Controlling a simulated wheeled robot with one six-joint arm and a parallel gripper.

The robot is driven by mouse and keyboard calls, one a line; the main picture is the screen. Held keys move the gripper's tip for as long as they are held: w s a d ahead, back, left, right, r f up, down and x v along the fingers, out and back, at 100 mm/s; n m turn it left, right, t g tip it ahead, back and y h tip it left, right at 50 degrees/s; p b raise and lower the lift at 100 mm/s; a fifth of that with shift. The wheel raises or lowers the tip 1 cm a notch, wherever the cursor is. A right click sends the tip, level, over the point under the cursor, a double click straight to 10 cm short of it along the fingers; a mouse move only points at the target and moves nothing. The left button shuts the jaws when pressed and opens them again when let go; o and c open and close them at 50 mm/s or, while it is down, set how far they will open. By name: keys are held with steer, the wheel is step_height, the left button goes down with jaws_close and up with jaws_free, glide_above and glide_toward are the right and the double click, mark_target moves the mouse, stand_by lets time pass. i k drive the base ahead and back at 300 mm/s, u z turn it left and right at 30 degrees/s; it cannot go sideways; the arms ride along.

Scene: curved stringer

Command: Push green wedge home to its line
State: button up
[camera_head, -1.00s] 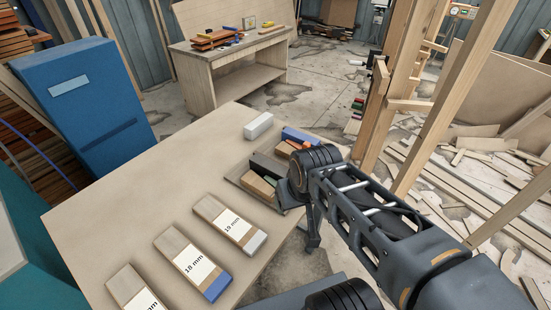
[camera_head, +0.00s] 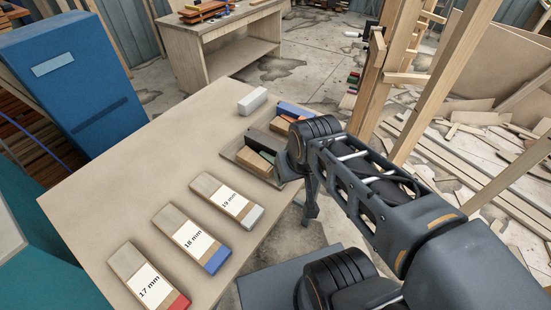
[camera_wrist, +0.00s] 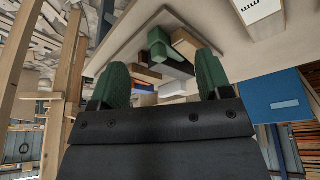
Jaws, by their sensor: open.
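A thin green piece, seemingly the green wedge (camera_head: 267,157), shows beside a wooden block (camera_head: 253,164) in the dark tray (camera_head: 230,155) on the table. In the wrist view a green block (camera_wrist: 158,42) lies near a wooden strip (camera_wrist: 184,43), beyond my fingertips. My gripper (camera_wrist: 162,72) is open, with green pads on both fingers and nothing held between them. I cannot tell whether a finger touches the green piece. The wedge's line cannot be made out. In the head view my arm hides the tray's right side.
A white block (camera_head: 252,101) and a blue block (camera_head: 293,110) stand near the tray. Blocks marked 17 mm (camera_head: 147,280), 18 mm (camera_head: 192,238) and 19 mm (camera_head: 227,200) lie along the table's front. Timber posts (camera_head: 437,85) stand to the right.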

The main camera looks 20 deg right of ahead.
mark_target(270, 158)
steer(key=z, duration=0.95)
steer(key=k, duration=0.8)
steer(key=u, duration=0.75)
steer(key=i, duration=0.5)
